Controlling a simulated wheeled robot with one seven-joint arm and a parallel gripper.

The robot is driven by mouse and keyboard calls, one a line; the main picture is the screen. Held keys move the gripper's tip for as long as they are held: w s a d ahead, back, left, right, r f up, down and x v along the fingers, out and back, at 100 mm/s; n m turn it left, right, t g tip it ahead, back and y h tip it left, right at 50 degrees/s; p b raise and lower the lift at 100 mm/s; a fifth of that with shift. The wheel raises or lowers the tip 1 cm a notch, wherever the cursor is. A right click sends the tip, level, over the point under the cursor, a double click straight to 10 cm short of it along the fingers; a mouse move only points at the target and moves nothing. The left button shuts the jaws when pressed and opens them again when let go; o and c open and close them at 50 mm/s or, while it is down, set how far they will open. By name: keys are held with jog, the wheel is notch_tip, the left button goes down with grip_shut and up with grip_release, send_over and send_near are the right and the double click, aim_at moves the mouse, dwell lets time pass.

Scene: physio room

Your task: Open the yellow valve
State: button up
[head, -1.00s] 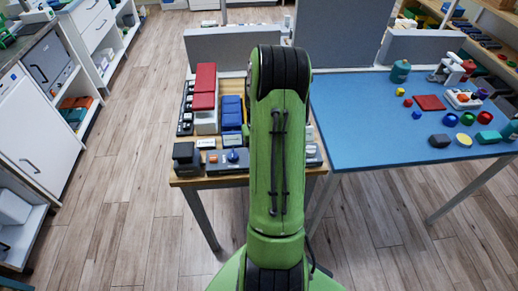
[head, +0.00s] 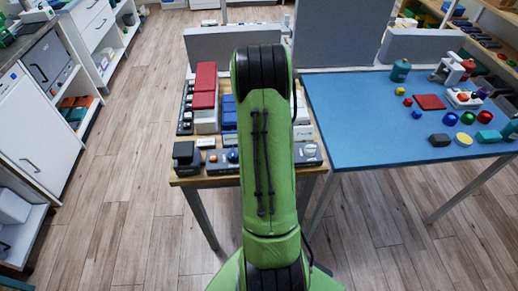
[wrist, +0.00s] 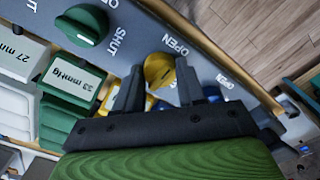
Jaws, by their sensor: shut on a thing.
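The yellow valve (wrist: 159,71) is a round knob on a grey panel (wrist: 215,72), seen in the wrist view at upper middle. The word SHUT is printed to its left and OPEN to its upper right. My gripper (wrist: 158,82) has its two dark fingers on either side of the knob, closed on it. The knob's lower part is hidden by the gripper, and I cannot tell exactly which word it points to. In the head view my own arm hides both the yellow valve and the gripper.
A green valve (wrist: 82,25) sits to the left on the same panel. A green box labelled 33 mmHg (wrist: 70,82) stands close to the left finger. In the head view, red boxes (head: 205,90) stand on the wooden table, and a blue table (head: 370,130) with small items adjoins at right.

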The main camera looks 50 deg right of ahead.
dwell(0.4)
jog(key=o, duration=1.1)
jog(key=shift+c, duration=0.2)
notch_tip(320, 180, up, 16)
jog(key=p, duration=0.3)
jog(key=shift+f, duration=0.15)
